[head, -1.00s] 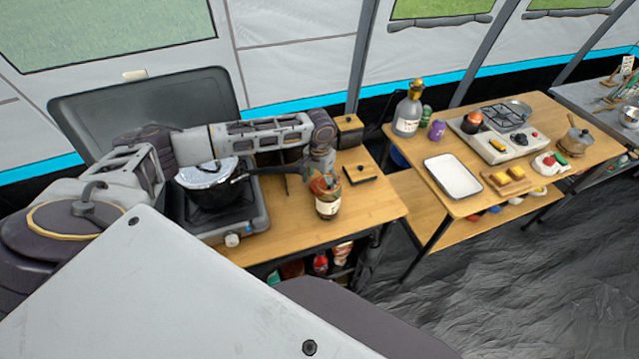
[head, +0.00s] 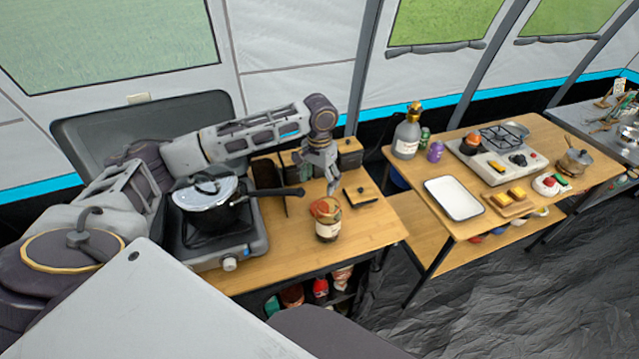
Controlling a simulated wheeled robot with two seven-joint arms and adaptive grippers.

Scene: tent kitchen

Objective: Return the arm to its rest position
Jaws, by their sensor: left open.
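My left arm comes in from the left and reaches over the stove. My left gripper (head: 331,184) points down, open and empty, above and behind a glass jar (head: 328,232). The jar stands upright on the wooden table (head: 270,270) with a reddish-brown top. The fingertips appear close to the jar's top, but I cannot tell the exact gap. My right gripper is out of view.
A lidded pot (head: 205,215) sits on the camp stove (head: 255,240), its handle pointing right towards the jar. A small wooden board (head: 361,195) lies right of the jar. A second table holds a white tray (head: 454,198) and a bottle (head: 407,135).

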